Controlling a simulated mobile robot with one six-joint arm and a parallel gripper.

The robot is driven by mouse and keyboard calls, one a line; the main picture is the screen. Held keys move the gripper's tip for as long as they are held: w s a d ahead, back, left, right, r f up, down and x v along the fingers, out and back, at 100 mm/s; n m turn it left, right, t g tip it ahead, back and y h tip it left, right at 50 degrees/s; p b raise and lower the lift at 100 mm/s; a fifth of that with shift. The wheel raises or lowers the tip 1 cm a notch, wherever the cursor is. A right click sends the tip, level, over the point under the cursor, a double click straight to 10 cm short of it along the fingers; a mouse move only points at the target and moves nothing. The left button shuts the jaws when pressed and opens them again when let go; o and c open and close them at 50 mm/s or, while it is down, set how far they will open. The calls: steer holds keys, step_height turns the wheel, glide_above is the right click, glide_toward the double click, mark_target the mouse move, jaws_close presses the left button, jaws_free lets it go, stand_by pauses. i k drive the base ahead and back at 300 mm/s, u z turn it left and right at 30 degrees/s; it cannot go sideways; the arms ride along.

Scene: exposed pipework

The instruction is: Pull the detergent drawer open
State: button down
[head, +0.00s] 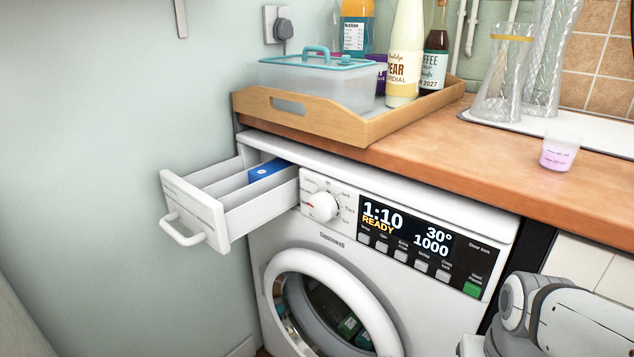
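The white detergent drawer (236,218) stands pulled out from the top left of the washing machine (420,295). Its white loop handle (182,231) faces out to the left. Its compartments show from above, with a blue insert (267,170) towards the back. Nothing touches the handle. Parts of my arm show at the lower right, well away from the drawer. My gripper's fingertips do not show.
A wooden tray (350,127) with a lidded box (318,80) and bottles (405,55) stands on the worktop above. A small measuring cup (560,153) and glass vases stand at the right. A wall is close to the drawer's left. The machine's round door (325,300) is below.

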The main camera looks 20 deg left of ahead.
mark_target(221, 203)
steer(key=z, duration=0.85)
steer(key=k, duration=0.25)
steer(key=u, duration=1.9)
